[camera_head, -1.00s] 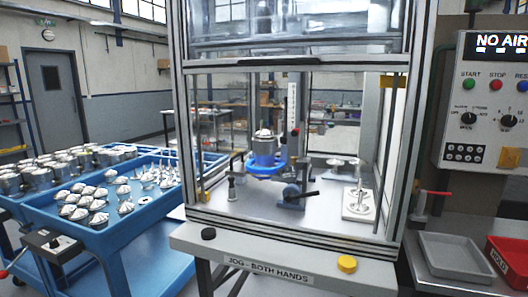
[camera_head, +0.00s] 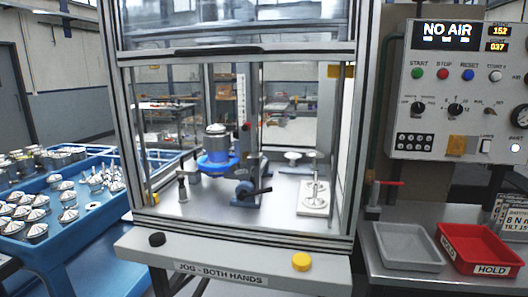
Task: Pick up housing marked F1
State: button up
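No F1 mark is legible on any part here. One metal housing (camera_head: 216,141) stands upright in a blue ring-shaped holder (camera_head: 218,163) inside the framed press cell. Several silver cylindrical housings (camera_head: 30,160) stand at the far left at the back of the blue cart. Several cone-topped metal parts (camera_head: 37,214) sit on the blue tray (camera_head: 85,219) in front of them. My gripper is not in view.
The press cell's front ledge (camera_head: 225,262) carries a black button (camera_head: 157,239) and a yellow button (camera_head: 302,262). A control panel (camera_head: 460,92) reads NO AIR. At right, a grey tray (camera_head: 408,247) looks empty beside a red HOLD tray (camera_head: 479,248).

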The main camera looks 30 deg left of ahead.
aim_at(217, 147)
jog(key=z, duration=1.85)
jog(key=k, duration=2.15)
jog(key=u, duration=2.1)
jog(key=i, duration=0.35)
jog(key=u, duration=0.35)
